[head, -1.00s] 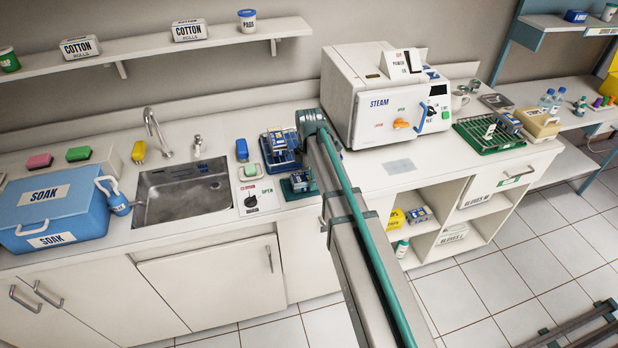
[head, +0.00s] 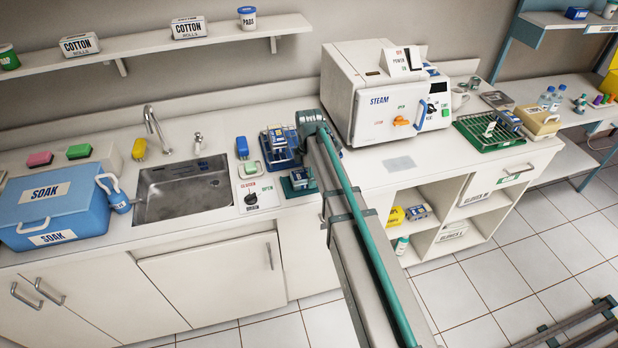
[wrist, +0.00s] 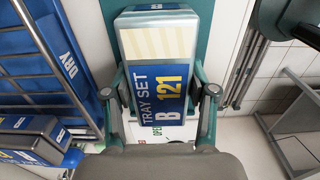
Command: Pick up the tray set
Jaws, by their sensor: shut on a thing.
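A tray set (wrist: 157,75), a blue and cream block marked TRAY SET B 121, fills the middle of the wrist view. My gripper (wrist: 160,95) has a finger on each side of it and is shut on it. A teal surface (wrist: 203,40) shows behind the set; I cannot tell whether they touch. In the head view my arm covers the gripper. A blue set on a small teal stand (head: 300,192) shows just left of the arm, likely the same one.
The blue DRY rack (wrist: 50,60) with another set (wrist: 35,138) stands close on the left. The steam sterilizer (head: 375,105) is right of my arm. The sink (head: 182,188) and blue SOAK box (head: 50,205) lie left. A green rack (head: 480,140) stands at right.

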